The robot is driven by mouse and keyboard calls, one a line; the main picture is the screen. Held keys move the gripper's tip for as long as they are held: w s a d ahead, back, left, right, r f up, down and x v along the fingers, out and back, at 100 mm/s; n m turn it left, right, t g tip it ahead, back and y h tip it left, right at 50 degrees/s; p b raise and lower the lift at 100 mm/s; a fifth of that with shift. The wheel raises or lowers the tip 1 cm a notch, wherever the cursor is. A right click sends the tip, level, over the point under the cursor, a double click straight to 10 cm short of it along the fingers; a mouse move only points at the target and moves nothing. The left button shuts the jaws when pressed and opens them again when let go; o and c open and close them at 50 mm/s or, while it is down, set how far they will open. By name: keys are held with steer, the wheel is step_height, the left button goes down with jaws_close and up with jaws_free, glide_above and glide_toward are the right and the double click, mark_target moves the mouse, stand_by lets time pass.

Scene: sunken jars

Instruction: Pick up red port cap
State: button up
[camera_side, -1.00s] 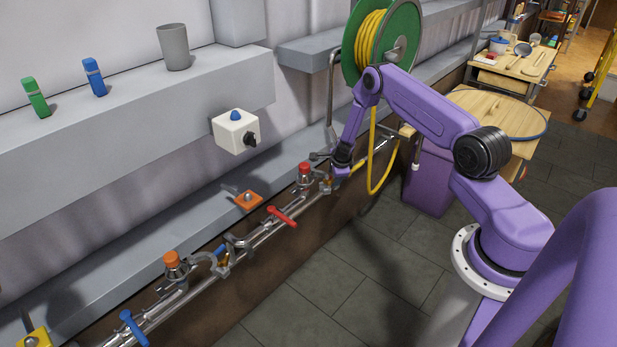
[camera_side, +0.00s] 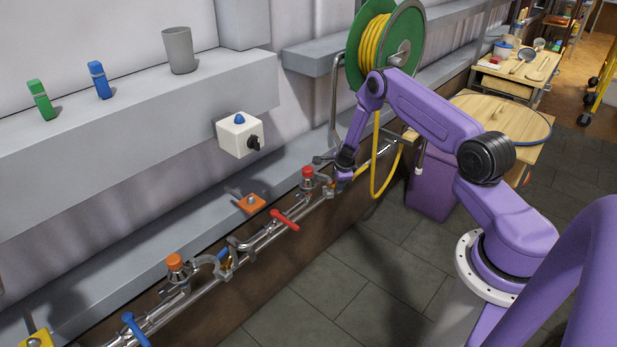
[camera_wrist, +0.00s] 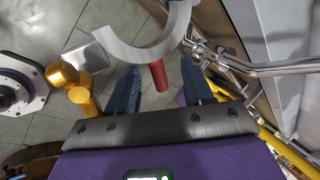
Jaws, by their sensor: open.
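The red port cap (camera_side: 307,171) sits upright on a metal fitting of the pipe run in the side view. My gripper (camera_side: 331,168) is just to the right of the cap, close to the pipe, and does not hold it. In the wrist view my gripper (camera_wrist: 160,68) is open, with its two dark blue fingers apart. A red cylindrical piece (camera_wrist: 158,76) shows between the fingers beside a silver curved clamp (camera_wrist: 140,52); I cannot tell whether it is the cap. Contact with the fingers cannot be made out.
An orange cap (camera_side: 174,262), a red valve handle (camera_side: 285,219) and a blue handle (camera_side: 134,328) are farther left along the pipe. An orange plate (camera_side: 250,204) lies on the ledge. A yellow hose (camera_side: 377,170) hangs behind my gripper. A white switch box (camera_side: 240,134) is on the wall.

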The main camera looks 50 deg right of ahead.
steer(key=shift+a+f, duration=0.1)
steer(key=shift+f, duration=0.55)
steer(key=r, duration=1)
steer(key=shift+w+d, duration=0.2)
steer(key=shift+r, duration=2.25)
steer(key=s+a+f+n+g+h, duration=0.2)
steer(key=s+a+f+n+h, duration=0.2)
steer(key=s+a+n, duration=0.25)
steer(key=w+a+r+n+t+h, duration=0.2)
steer(key=a+r+n+t+h, duration=0.15)
steer(key=a+n+t, duration=0.55)
steer(key=n+g, duration=0.1)
glide_toward(308, 174)
steer(key=shift+y, duration=0.35)
steer(key=x, duration=1.2)
steer(key=shift+d+r, duration=0.2)
steer(key=shift+r, duration=0.05)
